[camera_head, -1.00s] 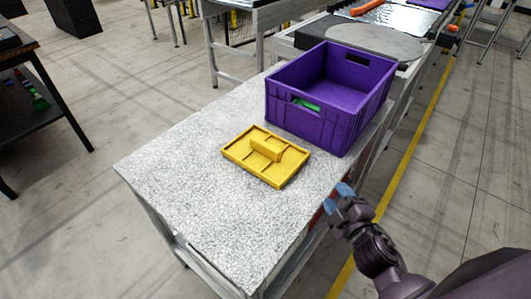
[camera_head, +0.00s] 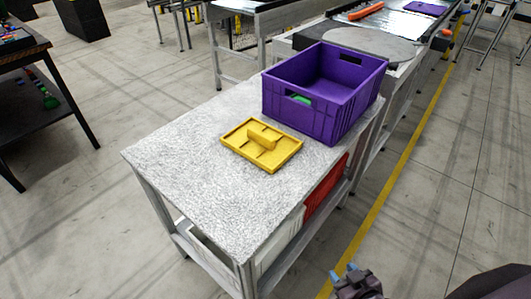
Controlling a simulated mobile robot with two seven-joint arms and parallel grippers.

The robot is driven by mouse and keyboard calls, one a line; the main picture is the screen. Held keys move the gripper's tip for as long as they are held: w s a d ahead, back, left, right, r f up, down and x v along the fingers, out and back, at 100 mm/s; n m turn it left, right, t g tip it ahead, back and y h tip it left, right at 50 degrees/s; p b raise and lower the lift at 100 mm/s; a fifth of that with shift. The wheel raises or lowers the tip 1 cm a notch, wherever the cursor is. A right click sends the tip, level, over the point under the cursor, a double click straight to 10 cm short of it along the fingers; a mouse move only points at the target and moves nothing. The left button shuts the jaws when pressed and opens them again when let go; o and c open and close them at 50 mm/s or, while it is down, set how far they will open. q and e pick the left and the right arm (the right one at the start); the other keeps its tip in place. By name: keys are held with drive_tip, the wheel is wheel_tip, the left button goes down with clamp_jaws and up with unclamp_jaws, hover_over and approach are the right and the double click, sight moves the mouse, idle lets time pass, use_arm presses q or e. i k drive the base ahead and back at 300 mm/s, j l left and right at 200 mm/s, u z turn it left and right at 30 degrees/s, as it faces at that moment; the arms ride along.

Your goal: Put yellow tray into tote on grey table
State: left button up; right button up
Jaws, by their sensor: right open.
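The yellow tray (camera_head: 252,148) lies flat on the grey table (camera_head: 190,175), with a raised handle block across its middle. The purple tote (camera_head: 300,117) stands upright on the same table, just behind and to the right of the tray and apart from it. Something green shows inside the tote through its front hand slot. My right gripper (camera_head: 345,272) is at the bottom edge of the view, off the table's right side, open, with blue fingertips and away from the tray. My left gripper is not in view.
A conveyor with a round grey plate (camera_head: 370,42) lies behind the tote. A dark table (camera_head: 30,75) with small items stands at the far left. Red and white bins (camera_head: 325,190) sit under the grey table. The table's front left is clear.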

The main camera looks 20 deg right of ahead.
sight(334, 94)
drive_tip(key=k+u, duration=0.2)
drive_tip(key=u, duration=0.2)
drive_tip(key=k+j+u, duration=0.1)
drive_tip(key=u, duration=0.25)
drive_tip(key=l+u, duration=0.25)
drive_tip(key=u, duration=0.2)
drive_tip(key=k+l+u, duration=0.1)
drive_tip(key=u, duration=0.3)
drive_tip(key=k+l, duration=0.1)
drive_tip(key=l, duration=0.3)
drive_tip(key=k+l, duration=0.15)
drive_tip(key=l, duration=0.2)
drive_tip(key=k+l, duration=0.1)
drive_tip(key=l, duration=0.3)
drive_tip(key=k+l, duration=0.1)
drive_tip(key=l, duration=0.25)
drive_tip(key=k+l, duration=0.1)
drive_tip(key=l, duration=0.3)
drive_tip(key=k+l, duration=0.15)
drive_tip(key=l, duration=0.2)
